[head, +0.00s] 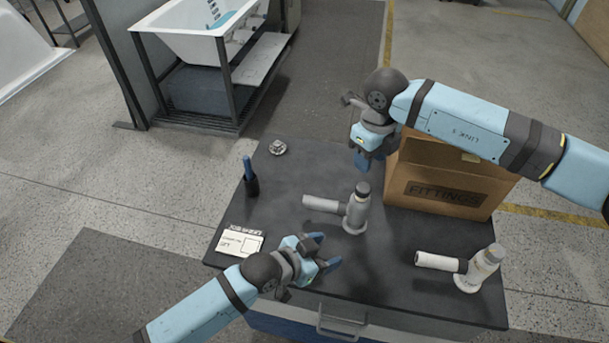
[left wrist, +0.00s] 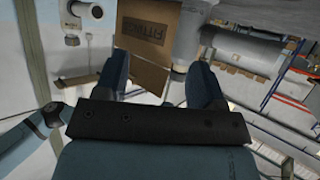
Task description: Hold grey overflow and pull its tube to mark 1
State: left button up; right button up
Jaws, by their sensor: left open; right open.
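The grey overflow (head: 355,212) stands upright on a round foot near the middle of the dark bench top in the head view, its tube (head: 320,204) pointing left. A white overflow (head: 483,268) with a white tube (head: 437,262) stands at the front right. My left gripper (head: 328,251) is open and empty, in front of the grey overflow and apart from it. Its spread fingers show in the left wrist view (left wrist: 160,62), with a grey cylinder (left wrist: 190,35) beyond them. My right gripper (head: 366,162) is open above the bench, behind the grey overflow. Mark 1 cannot be made out.
A cardboard box marked FITTINGS (head: 440,190) stands at the bench's back right, under my right arm. A dark blue-topped pen-like thing (head: 251,178), a label card (head: 240,241) and a small metal part (head: 278,148) are on the left side. A bathtub (head: 200,35) stands behind.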

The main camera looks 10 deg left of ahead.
pick_arm(q)
jog(key=w+d+r+m+g+h, duration=0.1)
jog(key=w+d+r+m+g, duration=0.1)
jog(key=w+d+r+m, duration=0.15)
jog(key=m+g+y, duration=0.5)
jog(key=m, duration=0.1)
send_near(323, 202)
jog(key=x, duration=1.1)
jog(key=shift+d+f, duration=0.1)
jog(key=shift+f, duration=0.15)
